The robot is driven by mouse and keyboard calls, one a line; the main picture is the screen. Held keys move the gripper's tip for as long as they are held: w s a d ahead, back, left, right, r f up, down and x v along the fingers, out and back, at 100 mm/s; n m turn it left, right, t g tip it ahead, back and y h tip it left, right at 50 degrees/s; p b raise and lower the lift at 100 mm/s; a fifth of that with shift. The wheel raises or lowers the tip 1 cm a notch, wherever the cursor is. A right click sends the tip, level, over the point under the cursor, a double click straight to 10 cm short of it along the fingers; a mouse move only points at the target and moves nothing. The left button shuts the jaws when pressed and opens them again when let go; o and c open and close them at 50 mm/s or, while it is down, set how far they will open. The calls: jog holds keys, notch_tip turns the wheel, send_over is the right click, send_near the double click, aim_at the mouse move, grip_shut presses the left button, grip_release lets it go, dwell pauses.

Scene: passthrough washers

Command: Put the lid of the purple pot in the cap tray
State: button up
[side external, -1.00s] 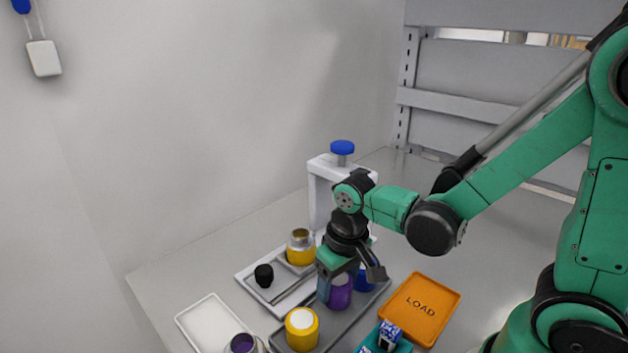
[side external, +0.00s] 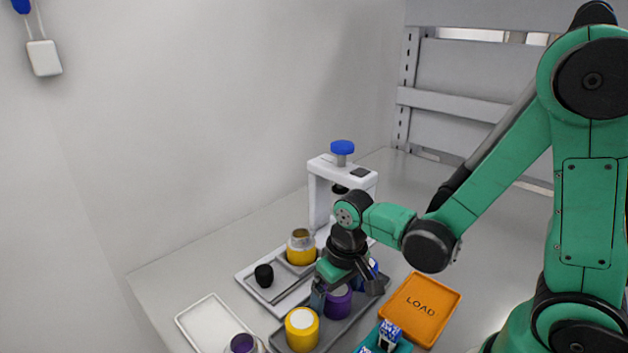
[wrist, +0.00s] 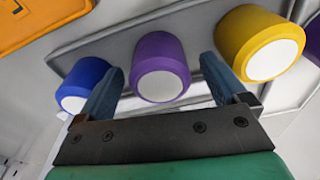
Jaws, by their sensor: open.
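The purple pot (side external: 338,302) stands in a grey tray (side external: 356,318), between a yellow pot (side external: 302,330) and a blue pot (side external: 369,274). In the wrist view the purple pot (wrist: 160,66) shows a white round top and lies between my two finger lines. My gripper (side external: 345,291) is open and empty, low over the purple pot, with a finger on either side; I cannot tell whether they touch it. An empty white tray (side external: 196,314) lies at the front left; no label shows which tray is the cap tray.
An orange LOAD tray (side external: 420,308) lies to the right. A white press-like stand (side external: 316,200) with a blue knob is behind. A yellow-banded jar (side external: 301,250) and a black knob (side external: 264,275) sit on a pale fixture. A purple-topped jar (side external: 243,344) is at the front edge.

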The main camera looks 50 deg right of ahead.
aim_at(344, 294)
jog(key=shift+r, duration=0.2)
notch_tip(344, 294, up, 11)
jog(key=d+n+t, duration=0.1)
jog(key=t, duration=0.4)
jog(key=shift+s+r+t, duration=0.15)
jog(key=shift+r+t, duration=0.05)
jog(key=shift+t, duration=0.2)
